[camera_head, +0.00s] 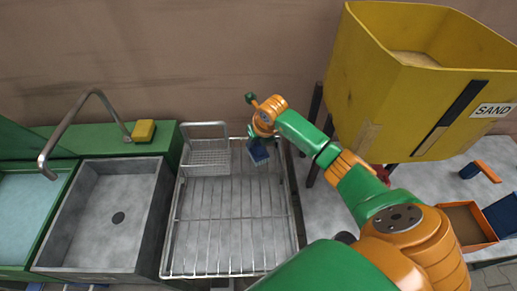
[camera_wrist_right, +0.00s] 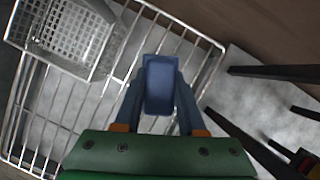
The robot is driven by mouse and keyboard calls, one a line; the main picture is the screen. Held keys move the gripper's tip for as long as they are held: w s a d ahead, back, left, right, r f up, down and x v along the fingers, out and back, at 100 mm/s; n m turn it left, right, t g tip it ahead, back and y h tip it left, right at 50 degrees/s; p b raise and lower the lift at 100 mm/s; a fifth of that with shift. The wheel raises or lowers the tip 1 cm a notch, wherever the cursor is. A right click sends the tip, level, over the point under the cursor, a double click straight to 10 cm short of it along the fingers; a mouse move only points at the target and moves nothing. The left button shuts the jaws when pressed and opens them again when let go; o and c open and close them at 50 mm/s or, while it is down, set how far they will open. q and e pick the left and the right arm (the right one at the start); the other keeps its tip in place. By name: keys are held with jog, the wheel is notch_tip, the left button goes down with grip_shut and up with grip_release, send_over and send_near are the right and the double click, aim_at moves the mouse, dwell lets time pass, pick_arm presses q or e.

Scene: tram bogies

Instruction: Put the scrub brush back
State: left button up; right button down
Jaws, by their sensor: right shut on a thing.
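My right gripper (camera_head: 257,143) reaches over the far right part of the wire drying rack (camera_head: 222,228). It is shut on a small dark blue block (camera_head: 259,157), which I take to be the scrub brush; no bristles show. In the right wrist view the blue block (camera_wrist_right: 158,84) sits between the two blue fingers of the gripper (camera_wrist_right: 158,106), with the rack's wires below. Whether it touches the wires I cannot tell. My left gripper is not in view.
A wire basket (camera_head: 206,157) stands at the rack's back left corner. A grey sink (camera_head: 110,210) with a tap is to the left, with a yellow sponge (camera_head: 143,131) behind it. A yellow sand bin (camera_head: 430,90) stands on dark legs to the right.

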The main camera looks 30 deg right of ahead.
jog(key=f+b, duration=0.3)
jog(key=f, duration=0.1)
jog(key=shift+d+f+b, duration=0.1)
jog(key=shift+d+b, duration=0.2)
jog(key=shift+b, duration=0.05)
jog(key=shift+r+p, duration=0.25)
jog(key=shift+p, duration=0.05)
jog(key=shift+f, duration=0.1)
jog(key=shift+c, duration=2.4)
grip_release()
jog(key=p+v, duration=1.2)
jog(key=p, duration=0.1)
jog(key=shift+p, duration=0.3)
